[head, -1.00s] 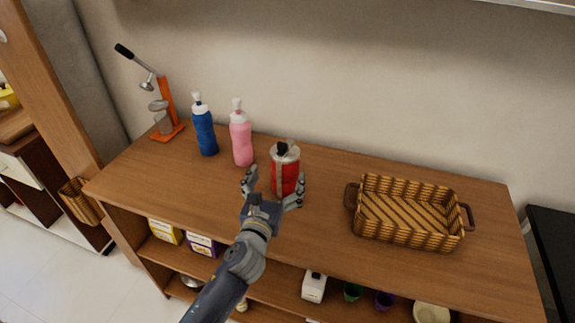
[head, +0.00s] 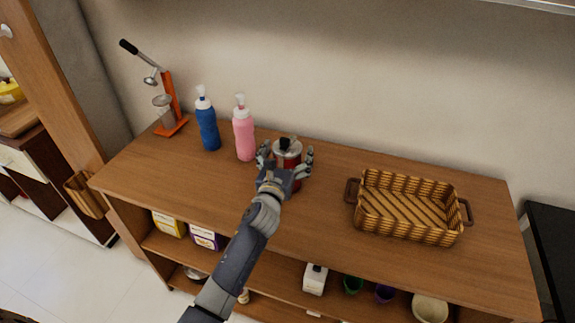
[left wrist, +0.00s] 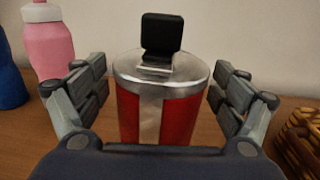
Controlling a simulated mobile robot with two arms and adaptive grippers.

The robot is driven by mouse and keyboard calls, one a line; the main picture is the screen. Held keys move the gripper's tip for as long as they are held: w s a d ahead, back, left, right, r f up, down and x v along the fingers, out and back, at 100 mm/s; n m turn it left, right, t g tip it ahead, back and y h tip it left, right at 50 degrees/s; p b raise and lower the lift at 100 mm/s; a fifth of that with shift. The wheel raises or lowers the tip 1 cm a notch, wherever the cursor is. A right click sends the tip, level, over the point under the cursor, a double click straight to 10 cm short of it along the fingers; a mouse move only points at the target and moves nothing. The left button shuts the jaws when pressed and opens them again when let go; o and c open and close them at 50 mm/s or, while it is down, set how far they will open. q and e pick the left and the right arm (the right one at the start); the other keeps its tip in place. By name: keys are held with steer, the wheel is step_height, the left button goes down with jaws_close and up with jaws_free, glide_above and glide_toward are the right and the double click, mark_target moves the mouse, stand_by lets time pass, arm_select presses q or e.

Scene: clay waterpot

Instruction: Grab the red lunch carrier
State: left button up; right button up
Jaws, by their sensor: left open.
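The red lunch carrier (head: 287,149) stands upright on the wooden shelf top, with a silver lid and a black handle on top. In the left wrist view the carrier (left wrist: 185,118) is centred between the fingers, with its red side and a silver strip facing me. My left gripper (head: 286,157) is open, with one finger on each side of the carrier. In the left wrist view gaps show between the carrier and the fingers of the gripper (left wrist: 160,95). In the head view the gripper hides most of the carrier's lower body. My right gripper is not in view.
A pink bottle (head: 244,135) and a blue bottle (head: 208,126) stand just left of the carrier. An orange juicer (head: 169,95) is farther left. A wicker basket (head: 409,233) sits to the right, with bare shelf top (head: 325,205) between. A wall rises behind.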

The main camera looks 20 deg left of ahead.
arm_select(q)
steer(key=shift+s, duration=0.1)
steer(key=shift+c, duration=1.2)
steer(key=c, duration=1.3)
steer(key=shift+r, duration=0.15)
steer(key=shift+c, duration=0.5)
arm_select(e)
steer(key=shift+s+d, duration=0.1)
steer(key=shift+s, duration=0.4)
arm_select(q)
steer(key=shift+r, duration=0.1)
